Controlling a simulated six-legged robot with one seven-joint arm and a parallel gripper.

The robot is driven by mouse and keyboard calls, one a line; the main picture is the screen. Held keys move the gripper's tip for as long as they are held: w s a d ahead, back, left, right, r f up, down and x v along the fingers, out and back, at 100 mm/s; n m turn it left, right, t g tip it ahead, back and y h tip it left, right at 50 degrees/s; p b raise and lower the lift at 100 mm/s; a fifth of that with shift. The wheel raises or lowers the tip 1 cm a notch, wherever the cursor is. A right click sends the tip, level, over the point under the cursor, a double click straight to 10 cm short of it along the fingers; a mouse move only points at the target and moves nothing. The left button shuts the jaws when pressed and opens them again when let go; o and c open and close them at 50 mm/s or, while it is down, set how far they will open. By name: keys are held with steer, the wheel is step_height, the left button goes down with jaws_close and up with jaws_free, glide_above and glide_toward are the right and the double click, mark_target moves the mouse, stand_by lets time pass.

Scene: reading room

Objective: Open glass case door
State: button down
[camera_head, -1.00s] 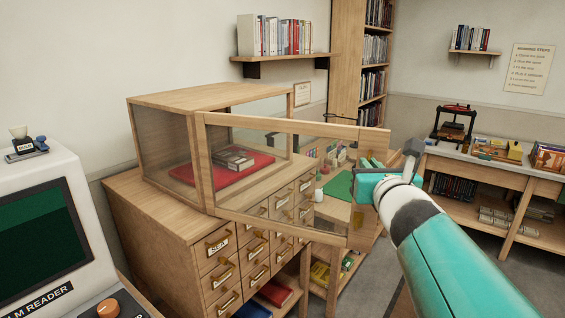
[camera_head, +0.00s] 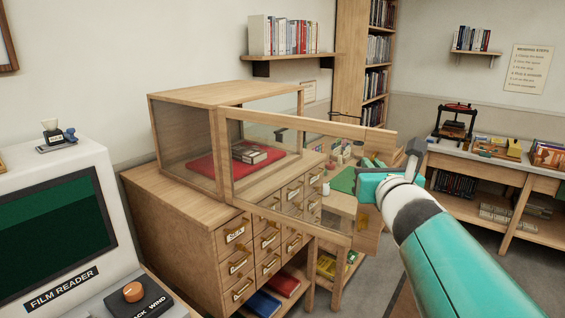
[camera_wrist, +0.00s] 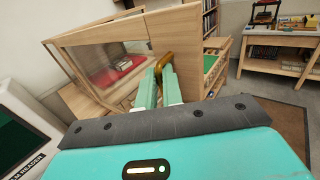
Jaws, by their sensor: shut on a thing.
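The glass case (camera_head: 205,94) has a wooden frame and stands on a wooden drawer cabinet (camera_head: 165,210). Its wood-framed glass door (camera_head: 300,122) is swung out from the case, joined at its left side and reaching right across the view. My gripper (camera_head: 372,185) is at the door's free right end. In the wrist view, the fingers of my gripper (camera_wrist: 158,85) are closed on a brass handle (camera_wrist: 164,62) on the door (camera_wrist: 185,45). In the head view the handle is hidden. Inside the case, books (camera_head: 250,153) lie on a red cloth (camera_head: 208,168).
A film reader (camera_head: 60,235) stands at the left front. A low table with a green mat (camera_head: 343,180) is behind the door. A wall shelf (camera_head: 290,55) hangs above the case. A workbench (camera_head: 480,160) stands at the right. Floor shows between cabinet and bench.

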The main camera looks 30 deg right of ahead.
steer(key=shift+w+a+r+n+y, duration=0.3)
steer(key=shift+w+a, duration=0.15)
steer(key=shift+a, duration=0.2)
steer(key=c, duration=1.9)
jaws_free()
steer(key=shift+c, duration=0.2)
steer(key=o, duration=0.3)
steer(key=shift+w+a, duration=0.1)
steer(key=shift+w, duration=0.1)
steer(key=shift+o, duration=0.3)
steer(key=shift+s, duration=0.2)
steer(key=shift+s+d, duration=0.2)
steer(key=v, duration=1.3)
steer(key=shift+s+a+f, duration=0.25)
steer(key=shift+s+f, duration=0.05)
steer(key=shift+f, duration=0.1)
